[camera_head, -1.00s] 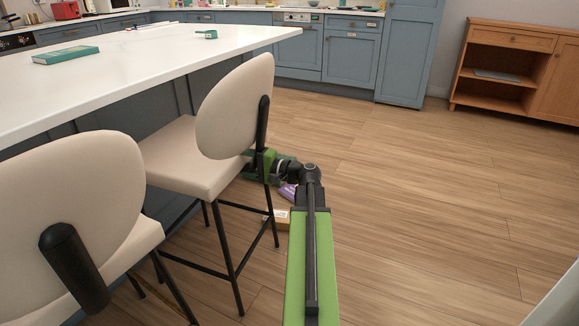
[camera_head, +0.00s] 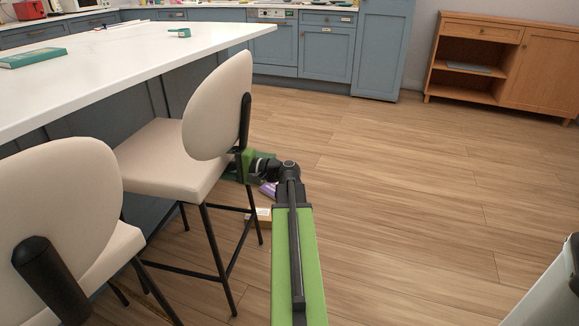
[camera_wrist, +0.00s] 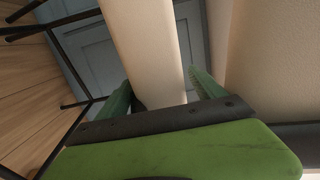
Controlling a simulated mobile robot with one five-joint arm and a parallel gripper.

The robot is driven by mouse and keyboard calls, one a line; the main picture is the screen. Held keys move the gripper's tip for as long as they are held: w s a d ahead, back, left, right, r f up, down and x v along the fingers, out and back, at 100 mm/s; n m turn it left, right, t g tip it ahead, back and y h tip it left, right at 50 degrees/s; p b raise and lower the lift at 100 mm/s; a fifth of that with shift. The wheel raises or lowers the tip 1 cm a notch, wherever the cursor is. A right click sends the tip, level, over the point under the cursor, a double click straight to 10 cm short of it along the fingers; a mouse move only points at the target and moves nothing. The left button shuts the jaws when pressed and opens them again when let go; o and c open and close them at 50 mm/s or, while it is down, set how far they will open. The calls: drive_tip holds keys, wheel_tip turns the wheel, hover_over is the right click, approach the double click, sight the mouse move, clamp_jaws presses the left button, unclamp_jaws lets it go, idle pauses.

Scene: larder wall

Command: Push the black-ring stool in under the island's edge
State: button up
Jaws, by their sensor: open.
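Two cream stools with black legs and black foot bars stand along the white-topped island (camera_head: 150,65). The farther stool (camera_head: 160,155) has its seat front by the island side and its backrest out towards the floor. The nearer stool (camera_head: 60,195) is cut off at lower left. I cannot tell which is the black-ring one. My gripper (camera_head: 240,168) is at the farther stool's rear, below its backrest and partly hidden by it. In the wrist view my gripper (camera_wrist: 163,92) has its green fingers apart, with a cream stool part (camera_wrist: 150,50) between or just beyond them; contact is unclear.
A small labelled box (camera_head: 258,217) and a purple item (camera_head: 268,188) lie on the floor near my arm. A grey-white bin-like object (camera_head: 550,285) stands at lower right. Wooden floor is clear to the right, up to the wooden cabinet (camera_head: 500,60).

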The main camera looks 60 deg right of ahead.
drive_tip(key=shift+s+d, duration=0.1)
drive_tip(key=v, duration=1.2)
drive_tip(key=shift+r, duration=0.1)
